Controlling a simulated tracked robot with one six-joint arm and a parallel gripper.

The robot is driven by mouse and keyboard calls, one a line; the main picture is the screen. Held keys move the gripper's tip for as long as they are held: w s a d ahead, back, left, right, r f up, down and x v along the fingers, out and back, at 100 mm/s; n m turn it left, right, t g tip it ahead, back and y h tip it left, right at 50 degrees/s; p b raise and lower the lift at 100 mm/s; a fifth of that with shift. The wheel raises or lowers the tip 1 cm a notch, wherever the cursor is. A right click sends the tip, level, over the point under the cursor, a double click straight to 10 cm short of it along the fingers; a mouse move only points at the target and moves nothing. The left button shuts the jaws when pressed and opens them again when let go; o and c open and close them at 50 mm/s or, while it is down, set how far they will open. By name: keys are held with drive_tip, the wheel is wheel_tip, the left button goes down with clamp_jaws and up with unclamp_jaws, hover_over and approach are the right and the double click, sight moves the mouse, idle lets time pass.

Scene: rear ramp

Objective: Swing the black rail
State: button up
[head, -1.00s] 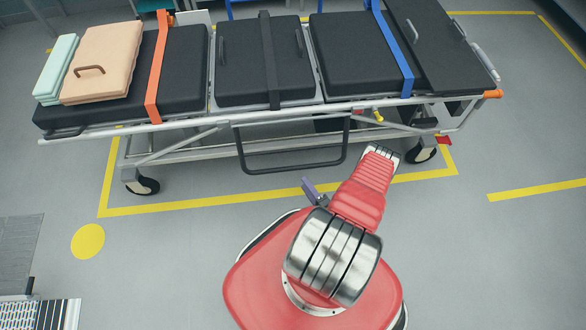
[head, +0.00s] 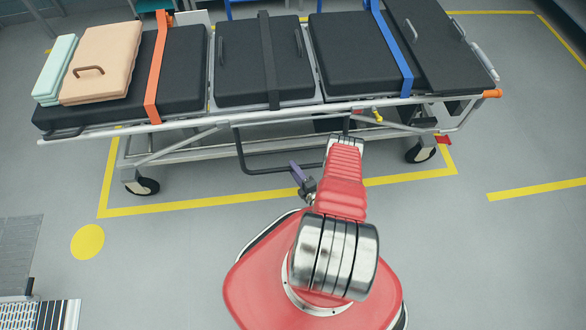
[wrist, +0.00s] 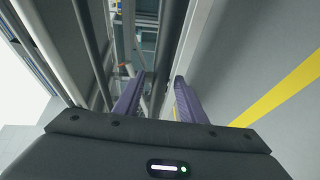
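The black rail (head: 268,171) is a U-shaped bar hanging from the near side of the stretcher. Its right part is hidden behind my arm in the head view. My gripper (head: 300,180) is just on the near side of the rail's lower bar, with one purple finger showing. In the wrist view, my gripper (wrist: 156,92) has its two purple fingers spread apart. A dark bar, which looks like the black rail (wrist: 171,45), runs lengthwise ahead of the gap between them. I cannot tell whether a finger touches it.
The stretcher (head: 190,119) has black pads, an orange strap (head: 156,70) and a blue strap (head: 392,50). Wheels (head: 142,186) stand inside a yellow floor outline (head: 200,204). The grey floor left and right of my base is mostly clear.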

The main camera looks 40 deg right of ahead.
drive_tip(key=shift+w+d, duration=0.1)
drive_tip(key=shift+w, duration=0.55)
drive_tip(key=shift+c, duration=0.2)
drive_tip(key=shift+f, duration=0.1)
clamp_jaws()
